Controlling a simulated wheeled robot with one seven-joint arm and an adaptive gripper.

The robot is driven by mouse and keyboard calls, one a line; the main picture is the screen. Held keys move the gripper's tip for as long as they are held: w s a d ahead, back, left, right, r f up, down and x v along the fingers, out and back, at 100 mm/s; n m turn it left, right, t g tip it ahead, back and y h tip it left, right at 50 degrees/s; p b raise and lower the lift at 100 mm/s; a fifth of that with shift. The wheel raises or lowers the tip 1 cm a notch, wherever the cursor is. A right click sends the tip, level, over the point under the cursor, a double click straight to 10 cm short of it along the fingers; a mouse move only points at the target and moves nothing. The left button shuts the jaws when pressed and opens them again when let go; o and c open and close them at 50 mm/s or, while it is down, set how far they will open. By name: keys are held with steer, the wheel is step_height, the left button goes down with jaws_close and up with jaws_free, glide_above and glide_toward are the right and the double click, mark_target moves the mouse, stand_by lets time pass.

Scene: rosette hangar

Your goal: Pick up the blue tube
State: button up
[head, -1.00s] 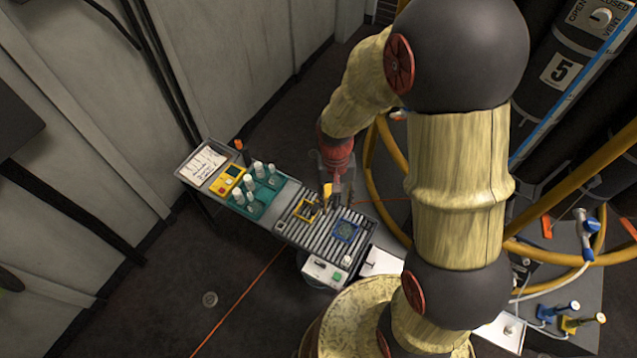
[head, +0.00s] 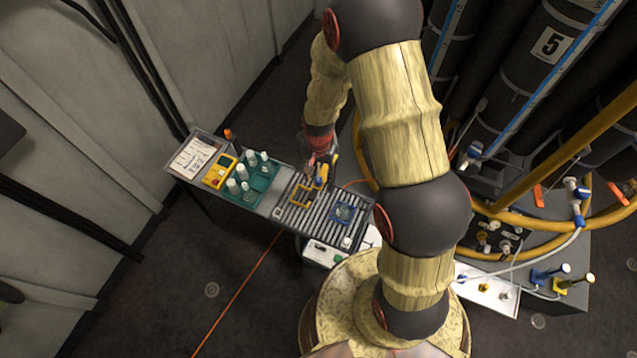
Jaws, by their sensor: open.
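My gripper (head: 318,178) is above the far part of the slatted rack (head: 297,218), close to a yellow square frame (head: 301,196). Its jaws are open and small in the picture, and I see nothing held between them. A blue square frame (head: 343,213) lies on the slats to the right of the gripper. I cannot tell for certain which blue thing is the blue tube.
A green tray (head: 262,186) with several white bottles, a yellow device (head: 219,170) and a paper sheet (head: 193,157) fill the left of the table. Yellow hoses (head: 545,168) and black cylinders stand at the right. The floor in front is open, with an orange line.

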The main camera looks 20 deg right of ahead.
steer(key=shift+f, duration=1.45)
steer(key=shift+c, duration=1.3)
steer(key=c, duration=0.7)
steer(key=shift+c, duration=0.3)
